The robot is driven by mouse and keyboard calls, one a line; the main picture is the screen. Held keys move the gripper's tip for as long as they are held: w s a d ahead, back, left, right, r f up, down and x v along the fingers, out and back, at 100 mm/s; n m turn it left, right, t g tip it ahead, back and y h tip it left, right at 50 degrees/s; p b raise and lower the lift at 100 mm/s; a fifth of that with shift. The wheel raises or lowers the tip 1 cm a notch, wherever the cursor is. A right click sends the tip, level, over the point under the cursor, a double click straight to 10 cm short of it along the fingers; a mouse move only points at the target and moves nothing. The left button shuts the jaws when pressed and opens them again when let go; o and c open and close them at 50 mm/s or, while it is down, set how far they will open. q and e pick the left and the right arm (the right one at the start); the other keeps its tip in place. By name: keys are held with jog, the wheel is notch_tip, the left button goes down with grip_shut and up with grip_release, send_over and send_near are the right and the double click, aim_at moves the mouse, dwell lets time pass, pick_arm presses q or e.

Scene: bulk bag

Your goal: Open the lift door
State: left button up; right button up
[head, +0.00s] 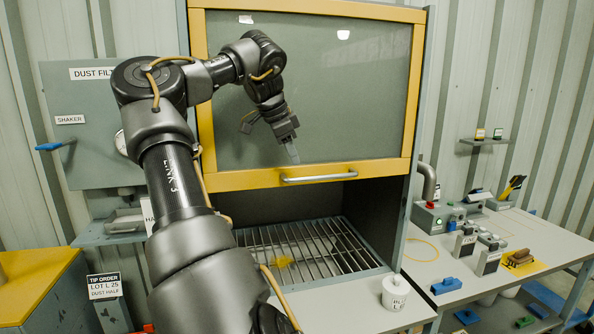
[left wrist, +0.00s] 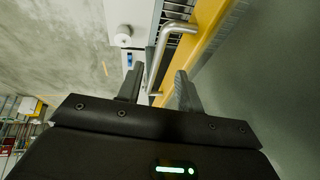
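The lift door (head: 330,95) is a grey see-through panel in a yellow frame on the cabinet. Its bottom rail (head: 240,180) is above an open gap that shows a grate. A silver bar handle (head: 320,178) runs along the bottom rail. My left gripper (head: 292,150) is in front of the panel, just above the handle and apart from it. In the left wrist view its two fingers (left wrist: 158,88) are spread with nothing between them, and the handle (left wrist: 154,70) lies beyond the fingertips. My right gripper is out of view.
A slatted grate (head: 310,250) with a yellow scrap lies inside the cabinet. A white tub (head: 395,292) stands on the ledge at front right. A side table (head: 450,255) holds boxes and blue items. A grey dust filter box (head: 85,140) is at left.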

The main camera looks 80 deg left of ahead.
pick_arm(q)
jog(key=shift+v, duration=1.8)
jog(key=shift+w, duration=0.15)
